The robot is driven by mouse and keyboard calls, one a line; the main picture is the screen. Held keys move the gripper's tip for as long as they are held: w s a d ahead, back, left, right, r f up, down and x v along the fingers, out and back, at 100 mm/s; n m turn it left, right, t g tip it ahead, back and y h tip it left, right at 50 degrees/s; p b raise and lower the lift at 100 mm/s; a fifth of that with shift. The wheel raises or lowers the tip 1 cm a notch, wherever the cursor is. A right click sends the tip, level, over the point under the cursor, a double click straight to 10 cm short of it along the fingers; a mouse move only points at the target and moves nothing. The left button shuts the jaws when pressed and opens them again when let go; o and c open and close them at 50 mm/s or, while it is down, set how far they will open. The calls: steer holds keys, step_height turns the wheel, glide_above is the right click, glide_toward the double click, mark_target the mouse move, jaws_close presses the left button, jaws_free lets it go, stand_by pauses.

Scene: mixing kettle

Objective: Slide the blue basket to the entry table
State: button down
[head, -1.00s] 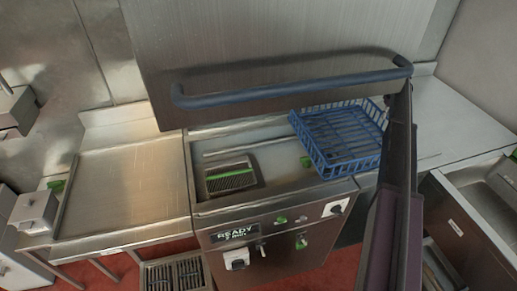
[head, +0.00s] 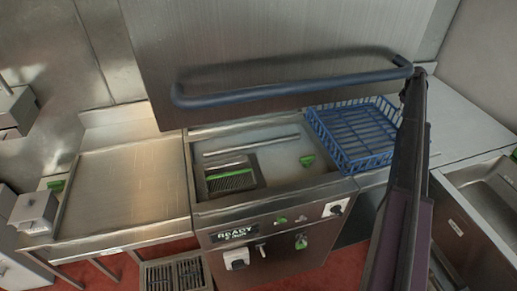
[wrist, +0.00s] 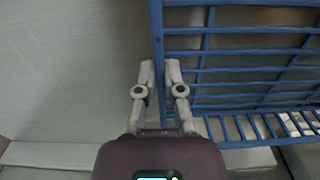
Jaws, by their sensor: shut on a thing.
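The blue wire basket (head: 352,133) straddles the right edge of the machine bed and the steel table (head: 462,122) on the right. Its left part is over the bed and its right part is behind my arm. In the wrist view the basket (wrist: 245,70) fills the upper right. My gripper (wrist: 160,70) is shut on the basket's side wall, one finger on each side of a blue bar. In the head view my gripper is hidden behind the arm. I cannot tell which side table is the entry table.
The machine bed (head: 265,195) holds a strainer tray (head: 230,176) and a green knob (head: 307,160). The raised hood has a blue bar handle (head: 290,90) above the bed. Another table (head: 120,185) on the left is bare. A sink (head: 490,200) is at the lower right.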

steer(key=shift+w+d, duration=0.3)
steer(key=shift+d, duration=0.55)
steer(key=shift+w+d, duration=0.25)
steer(key=shift+d, duration=0.65)
steer(key=shift+w+d, duration=0.3)
steer(key=shift+d, duration=0.55)
steer(key=c, duration=0.7)
jaws_free()
steer(key=o, duration=0.5)
steer(key=shift+r, duration=0.15)
step_height(320, 180, up, 7)
steer(key=p, duration=0.7)
